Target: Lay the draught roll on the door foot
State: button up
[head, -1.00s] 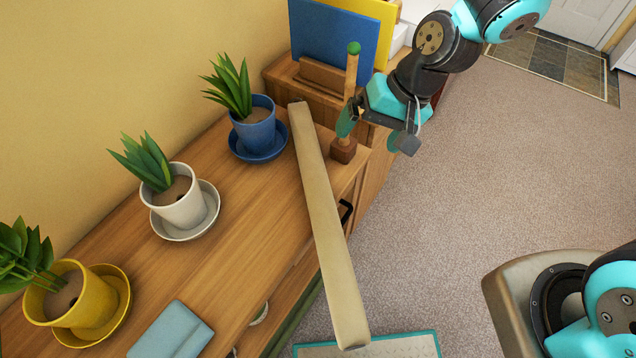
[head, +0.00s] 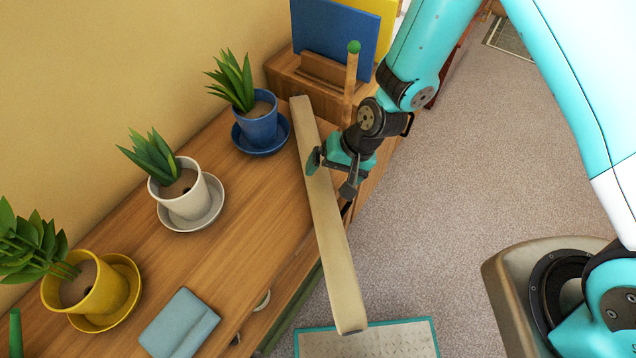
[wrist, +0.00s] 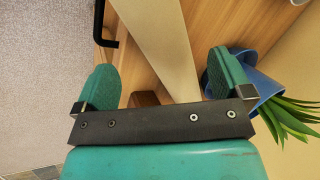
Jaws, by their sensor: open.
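The draught roll (head: 325,225) is a long beige bar. It lies slantwise on the wooden cabinet top, and its near end sticks out past the cabinet's front edge. My gripper (head: 331,177) is open over the far half of the roll, one finger on each side of it in the head view. In the wrist view the roll (wrist: 160,42) runs between the two spread fingers, my gripper (wrist: 163,70) not closed on it. Whether the fingers reach down beside it, I cannot tell. The door foot is not in view now.
Potted plants in blue (head: 259,130), white (head: 187,203) and yellow (head: 88,292) pots line the cabinet top (head: 255,215). A green-tipped post (head: 351,85) stands close behind my gripper. A blue cloth (head: 180,325) lies in front. Carpet (head: 450,180) to the right is clear.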

aim_at(325, 180)
jog(key=shift+p+x, duration=0.5)
jog(key=shift+x, duration=1.4)
jog(key=shift+s+a, duration=0.15)
jog(key=c, duration=1.2)
jog(key=shift+r, duration=0.15)
jog(key=shift+c, duration=0.4)
